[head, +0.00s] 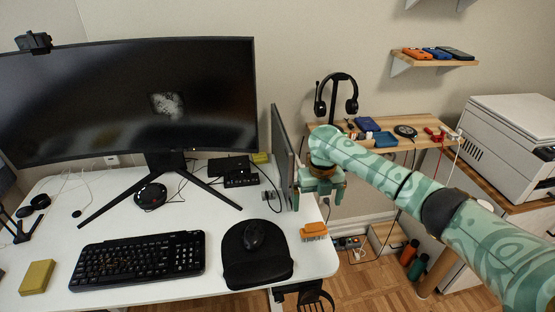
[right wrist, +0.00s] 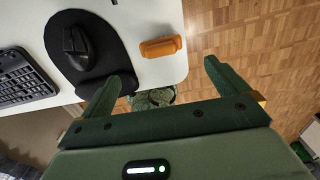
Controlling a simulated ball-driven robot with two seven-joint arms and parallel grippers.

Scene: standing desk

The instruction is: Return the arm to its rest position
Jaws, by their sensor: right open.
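My right arm, green with a pale pattern, reaches in from the lower right in the head view. Its gripper (head: 322,186) hangs over the right edge of the white desk (head: 60,220), beside a thin upright panel (head: 284,150). In the right wrist view the two dark green fingers of the gripper (right wrist: 161,74) are spread apart with nothing between them. An orange object (head: 313,231) lies at the desk's right edge, below the gripper and apart from it; it also shows in the right wrist view (right wrist: 161,46). My left gripper is out of view.
The desk carries a large monitor (head: 130,100), a black keyboard (head: 138,261), a mouse (head: 254,235) on a black pad and a yellow block (head: 37,277). A wooden side table (head: 385,128) with a headphone stand and a printer (head: 510,140) stand behind my right arm.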

